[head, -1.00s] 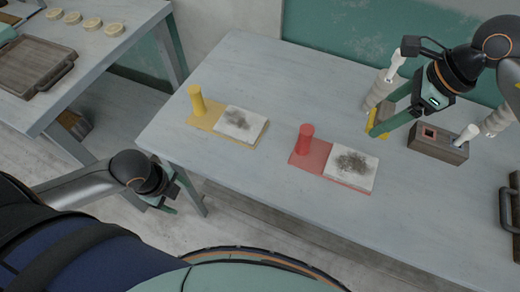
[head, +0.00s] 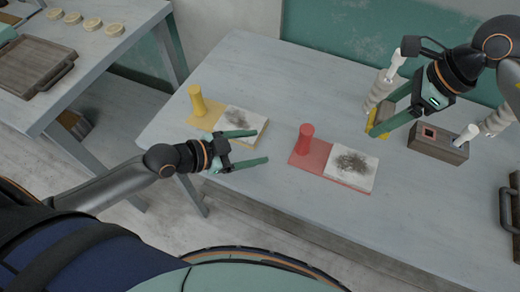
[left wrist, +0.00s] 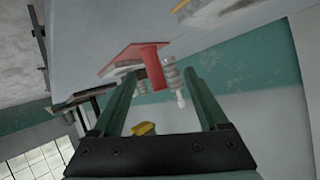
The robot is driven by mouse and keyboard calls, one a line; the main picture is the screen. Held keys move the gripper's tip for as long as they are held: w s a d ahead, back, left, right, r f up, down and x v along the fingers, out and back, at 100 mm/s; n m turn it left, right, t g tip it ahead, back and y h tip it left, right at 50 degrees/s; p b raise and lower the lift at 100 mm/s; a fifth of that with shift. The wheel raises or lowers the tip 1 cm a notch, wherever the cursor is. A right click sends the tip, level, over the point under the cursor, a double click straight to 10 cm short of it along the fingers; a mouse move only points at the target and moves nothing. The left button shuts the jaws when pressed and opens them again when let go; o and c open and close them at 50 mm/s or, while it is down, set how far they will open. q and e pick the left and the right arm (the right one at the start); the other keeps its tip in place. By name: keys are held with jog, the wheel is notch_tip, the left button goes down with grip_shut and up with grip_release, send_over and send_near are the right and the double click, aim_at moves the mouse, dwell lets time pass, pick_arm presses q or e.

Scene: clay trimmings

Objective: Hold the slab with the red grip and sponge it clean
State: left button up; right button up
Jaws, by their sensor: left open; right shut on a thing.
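The red grip (head: 306,138) stands upright on a red base (head: 312,154) on the table. A pale slab (head: 347,177) with a dark smudge lies on the right part of that base. The red grip also shows in the left wrist view (left wrist: 153,65), ahead of the open fingers. My left gripper (head: 261,147) is open and empty, to the left of the red grip and apart from it, near the front slab edge of the yellow set. My right gripper (head: 392,118) is shut on a sponge with a yellow face (head: 376,130), behind and right of the red grip.
A yellow grip (head: 197,99) stands by a second smudged slab (head: 243,119), close behind my left gripper. A brown block (head: 438,144) with a square recess stands at the right. A dark tray (head: 511,215) lies at the right edge. The table's back left is clear.

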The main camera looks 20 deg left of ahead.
aim_at(298, 145)
pick_arm(q)
jog(key=shift+s+d+r+n+h, duration=0.1)
jog(key=shift+s+d+n+h, duration=0.1)
jog(key=shift+d+n, duration=0.4)
jog(key=shift+s+d+r+n+h, duration=0.1)
jog(key=shift+s+d+n+h, duration=0.1)
jog(key=shift+d+n, duration=0.35)
jog(key=shift+w+d+n+t, duration=0.1)
jog(key=shift+w+n+t, duration=0.05)
jog(key=shift+n+t, duration=0.15)
jog(key=x, duration=1.1)
jog(key=shift+w+d+f, duration=0.15)
jog(key=shift+d+f, duration=0.1)
jog(key=shift+c, duration=0.3)
grip_shut()
